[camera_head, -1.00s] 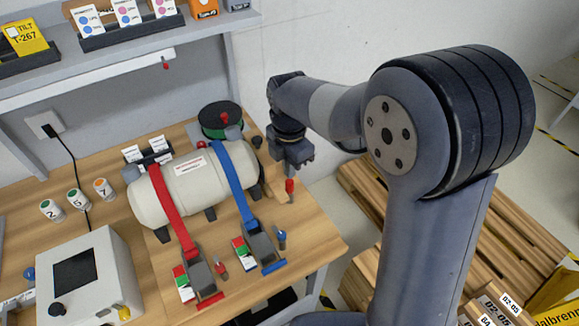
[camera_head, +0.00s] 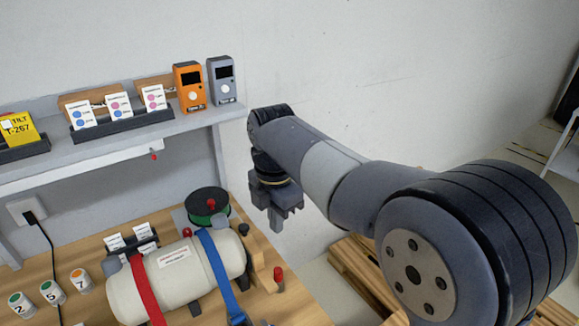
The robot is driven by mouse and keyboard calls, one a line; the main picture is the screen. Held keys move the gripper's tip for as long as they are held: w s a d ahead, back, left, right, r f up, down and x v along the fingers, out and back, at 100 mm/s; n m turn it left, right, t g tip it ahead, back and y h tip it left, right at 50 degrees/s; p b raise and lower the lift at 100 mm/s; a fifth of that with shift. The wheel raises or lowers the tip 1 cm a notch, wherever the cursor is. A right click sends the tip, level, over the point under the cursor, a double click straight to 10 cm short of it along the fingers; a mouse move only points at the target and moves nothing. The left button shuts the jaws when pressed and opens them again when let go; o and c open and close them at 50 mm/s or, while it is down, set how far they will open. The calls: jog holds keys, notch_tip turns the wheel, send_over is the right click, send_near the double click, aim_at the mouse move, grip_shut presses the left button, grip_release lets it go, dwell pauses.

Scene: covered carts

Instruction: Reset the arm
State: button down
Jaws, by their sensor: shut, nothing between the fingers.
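My gripper (camera_head: 278,218) hangs pointing down at the end of my arm, above the right edge of the wooden bench. Its fingers are shut with nothing held. It is apart from the cream tank (camera_head: 180,282), which lies on the bench to its left under a red strap (camera_head: 146,290) and a blue strap (camera_head: 220,268). A black and green spool (camera_head: 207,206) stands behind the tank, left of the gripper. My arm reaches in from the lower right, and its large joint fills that corner.
A shelf (camera_head: 160,136) above the bench holds card racks, an orange device (camera_head: 190,87) and a grey device (camera_head: 222,80). A red-topped peg (camera_head: 277,276) stands near the bench's right edge, below the gripper. Wooden pallets (camera_head: 362,274) lie on the floor. The wall behind is clear.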

aim_at(278, 270)
jog(key=shift+f, duration=0.1)
notch_tip(278, 270, down, 12)
jog(key=shift+f, duration=0.1)
jog(key=shift+f+b, duration=0.7)
jog(key=shift+b, duration=0.1)
jog(key=shift+r, duration=0.2)
